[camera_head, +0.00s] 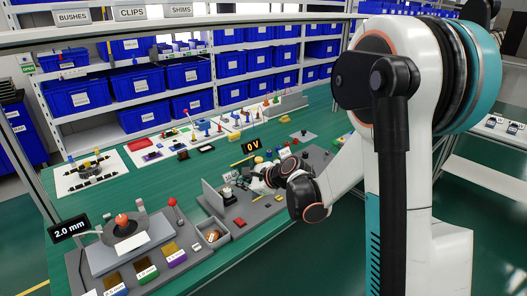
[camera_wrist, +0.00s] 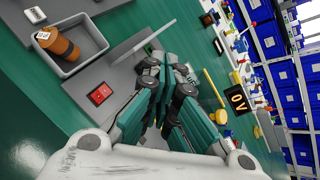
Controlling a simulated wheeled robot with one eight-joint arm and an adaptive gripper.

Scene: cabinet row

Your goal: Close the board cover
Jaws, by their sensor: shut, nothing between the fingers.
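The board cover, a flat light-grey panel (camera_head: 213,197), stands raised and tilted at the left of a grey board (camera_head: 241,210). In the wrist view the cover (camera_wrist: 143,42) shows nearly edge-on, just beyond my fingers. My gripper (camera_head: 262,182) is over the board, to the right of the cover. In the wrist view my gripper (camera_wrist: 168,72) is shut and empty, with its fingertips close to the cover; I cannot tell whether they touch it. My gripper hides part of the board.
A red switch (camera_wrist: 100,94) is on the board. A grey bin (camera_wrist: 75,50) with an orange-brown cylinder (camera_wrist: 58,44) stands beside it. A black "0 V" display (camera_head: 251,146) stands behind. A fixture with a red ball (camera_head: 122,220) is at the left.

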